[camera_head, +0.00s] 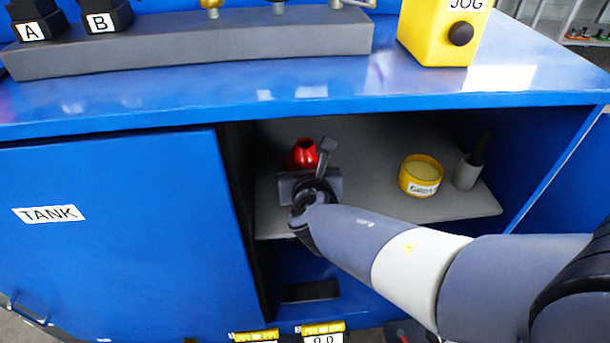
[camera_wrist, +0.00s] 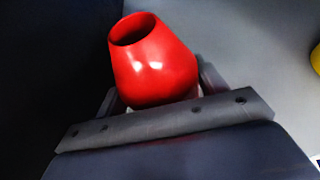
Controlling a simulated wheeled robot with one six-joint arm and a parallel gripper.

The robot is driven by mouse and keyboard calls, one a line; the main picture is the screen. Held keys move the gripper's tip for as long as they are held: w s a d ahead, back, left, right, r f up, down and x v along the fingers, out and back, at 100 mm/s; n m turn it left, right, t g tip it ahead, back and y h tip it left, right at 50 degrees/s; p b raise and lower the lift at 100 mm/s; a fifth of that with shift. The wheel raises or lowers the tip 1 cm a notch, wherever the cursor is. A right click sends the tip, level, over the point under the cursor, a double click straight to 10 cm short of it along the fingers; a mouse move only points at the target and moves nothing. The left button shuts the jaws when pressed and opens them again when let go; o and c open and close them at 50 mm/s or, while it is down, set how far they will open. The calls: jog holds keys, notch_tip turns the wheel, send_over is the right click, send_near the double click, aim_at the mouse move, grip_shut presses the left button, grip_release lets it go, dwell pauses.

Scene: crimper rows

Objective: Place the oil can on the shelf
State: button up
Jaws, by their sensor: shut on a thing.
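The red oil can (camera_head: 303,152) is at the left part of the grey shelf (camera_head: 384,132) inside the blue cabinet. In the wrist view the can (camera_wrist: 155,65) shows a round dark opening at its top and leans a little to the left. My gripper (camera_head: 312,178) reaches into the cabinet and is shut on the can, with a finger on each side of it. The gripper body hides the can's lower part, so I cannot tell whether its base touches the shelf.
A yellow tin (camera_head: 421,176) and a grey holder with a dark handle (camera_head: 467,172) stand on the shelf to the right. The closed TANK door (camera_head: 110,230) lies left of the opening. The blue worktop (camera_head: 300,90) overhangs the shelf. Shelf room is free between can and tin.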

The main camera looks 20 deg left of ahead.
jog(key=shift+f, duration=0.25)
jog(key=shift+f, duration=0.15)
jog(key=o, duration=1.1)
jog(key=shift+o, duration=0.2)
jog(key=shift+r, duration=0.3)
jog(key=p+v, duration=0.4)
jog(key=v, duration=0.8)
jog(key=shift+f, duration=0.2)
